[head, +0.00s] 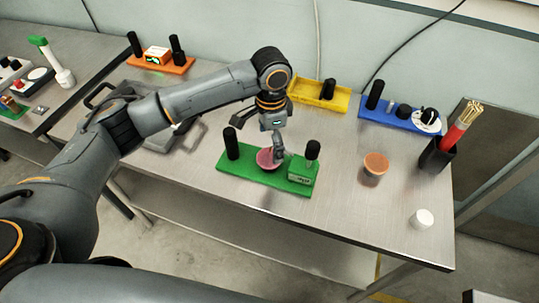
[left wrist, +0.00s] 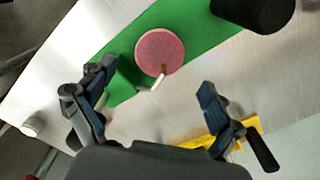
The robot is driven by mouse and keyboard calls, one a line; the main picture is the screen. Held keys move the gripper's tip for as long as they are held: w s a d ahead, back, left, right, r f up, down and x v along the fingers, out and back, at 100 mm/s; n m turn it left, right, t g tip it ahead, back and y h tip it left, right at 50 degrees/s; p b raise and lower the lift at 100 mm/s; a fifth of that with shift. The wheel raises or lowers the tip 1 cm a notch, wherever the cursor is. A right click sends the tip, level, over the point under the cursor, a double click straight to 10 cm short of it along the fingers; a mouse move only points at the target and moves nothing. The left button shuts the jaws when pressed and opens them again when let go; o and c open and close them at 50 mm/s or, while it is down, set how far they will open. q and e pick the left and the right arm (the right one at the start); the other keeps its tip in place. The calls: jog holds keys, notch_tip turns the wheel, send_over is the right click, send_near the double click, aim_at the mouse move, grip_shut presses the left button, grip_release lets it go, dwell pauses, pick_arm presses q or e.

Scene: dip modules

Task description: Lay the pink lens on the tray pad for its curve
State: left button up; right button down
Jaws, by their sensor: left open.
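The pink lens (head: 265,160) is a round, flat-looking disc at the green module (head: 236,177), between its two black posts. It also shows in the left wrist view (left wrist: 160,48), over the green board. My left gripper (head: 262,140) is above the module, close to the lens, and partly hides it in the head view. In the left wrist view its two fingers (left wrist: 152,82) are wide apart with nothing held, and the lens lies just beyond the gap. A grey tray with handles (head: 190,140) stands left of the module, partly hidden by my arm; I cannot make out its pads. My right gripper is out of view.
Yellow (head: 303,92), blue (head: 395,115) and orange (head: 170,64) modules with black posts line the back. An orange-topped jar (head: 375,168), a white cap (head: 421,218) and a black holder of rods (head: 436,157) stand at right. The front table strip is clear.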

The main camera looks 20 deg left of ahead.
aim_at(270, 157)
pick_arm(q)
notch_tip(270, 157, down, 4)
jog(key=shift+s+a+p, duration=0.15)
jog(key=shift+p, duration=0.25)
jog(key=c, duration=1.1)
jog(key=shift+r, duration=0.15)
jog(key=shift+c, duration=0.2)
